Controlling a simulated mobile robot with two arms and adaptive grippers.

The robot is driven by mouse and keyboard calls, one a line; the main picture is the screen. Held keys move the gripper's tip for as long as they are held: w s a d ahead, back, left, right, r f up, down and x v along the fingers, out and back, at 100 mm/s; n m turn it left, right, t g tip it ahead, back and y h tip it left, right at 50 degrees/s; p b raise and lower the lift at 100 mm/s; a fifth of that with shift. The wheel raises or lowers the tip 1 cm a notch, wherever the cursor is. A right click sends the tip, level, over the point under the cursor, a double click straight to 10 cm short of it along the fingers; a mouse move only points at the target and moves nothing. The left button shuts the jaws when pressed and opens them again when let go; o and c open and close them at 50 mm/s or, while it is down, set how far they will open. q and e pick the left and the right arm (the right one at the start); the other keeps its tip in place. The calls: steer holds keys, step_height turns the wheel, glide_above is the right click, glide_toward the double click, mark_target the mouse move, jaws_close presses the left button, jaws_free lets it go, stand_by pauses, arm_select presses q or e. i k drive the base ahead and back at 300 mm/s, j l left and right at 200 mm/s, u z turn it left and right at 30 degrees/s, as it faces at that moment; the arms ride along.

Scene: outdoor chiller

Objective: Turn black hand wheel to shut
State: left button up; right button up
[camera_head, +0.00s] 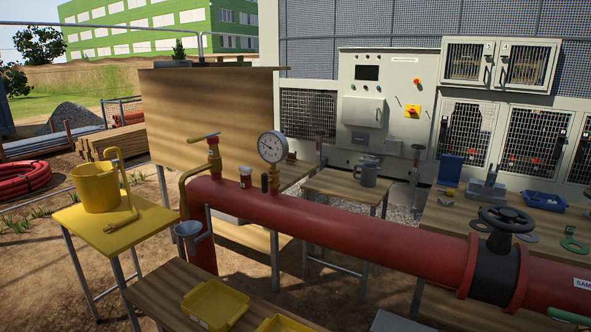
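The black hand wheel (505,219) sits on top of a black valve body (494,276) at the right of the head view. The wheel lies roughly level, with its stem pointing up. The valve body is set between red flanges in a thick red pipe (350,234) that runs across the view. I cannot tell from the wheel whether the valve is open or shut. Neither of my grippers shows in this view, and nothing is touching the wheel.
A pressure gauge (272,147) and a small red-handled valve (207,139) rise from the pipe's left part. A yellow table (115,226) holds a yellow bucket (96,187). A yellow tray (216,305) is at the front. A wooden table behind the wheel holds a blue bin (541,200).

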mark_target(505, 219)
steer(key=z, duration=1.25)
